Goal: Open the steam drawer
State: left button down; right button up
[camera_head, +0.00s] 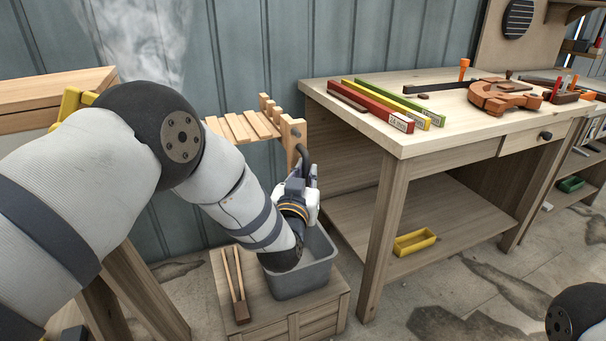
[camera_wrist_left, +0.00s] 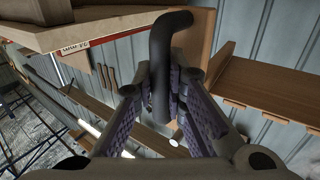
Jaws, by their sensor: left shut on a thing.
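The steam drawer (camera_head: 240,127) shows as a slatted wooden tray with an upright wooden front. It sticks out to the right from behind my left arm. A dark curved handle (camera_head: 304,153) is on its front. My left gripper (camera_head: 303,172) is at this handle, above a grey bin. In the left wrist view, the dark handle (camera_wrist_left: 168,50) stands between the two fingers of my left gripper (camera_wrist_left: 158,90), which is shut on it. A wooden box (camera_head: 50,92) at the left, with steam above it, is partly hidden by my arm. My right gripper is out of view.
A workbench (camera_head: 420,138) with coloured bars (camera_head: 370,108) stands close on the right. Some floor (camera_head: 440,300) is clear.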

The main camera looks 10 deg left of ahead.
pick_arm(q)
jog(key=shift+d+f, duration=0.1)
jog(key=shift+d, duration=0.1)
jog(key=c, duration=1.9)
grip_release()
